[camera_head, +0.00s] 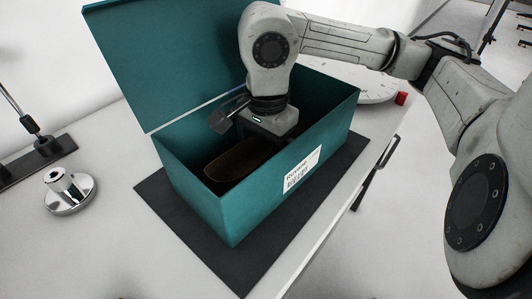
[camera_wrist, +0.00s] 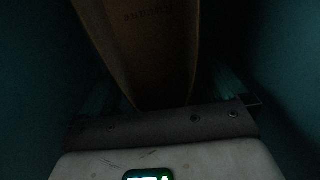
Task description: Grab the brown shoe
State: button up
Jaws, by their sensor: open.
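The brown shoe (camera_head: 236,158) lies inside the open teal box (camera_head: 200,208). Only part of it shows in the head view, in the shade of the box. My gripper (camera_head: 268,122) reaches down into the box from above, by the far part of the shoe. Its fingertips are hidden in the head view. In the dark wrist view the brown shoe (camera_wrist: 150,45) runs up the middle, with faint lettering, just in front of the gripper body (camera_wrist: 165,130). My gripper is open. Whether its fingers touch the shoe cannot be seen.
The box's lid (camera_head: 165,60) stands raised at the back left. The box walls are close around my gripper. A black mat (camera_head: 246,268) lies under the box on the white table (camera_head: 110,225). A metal knob-like piece (camera_head: 70,190) stands at left, and a red object (camera_head: 401,98) at right.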

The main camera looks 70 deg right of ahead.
jog(key=shift+f, duration=0.1)
jog(key=c, duration=1)
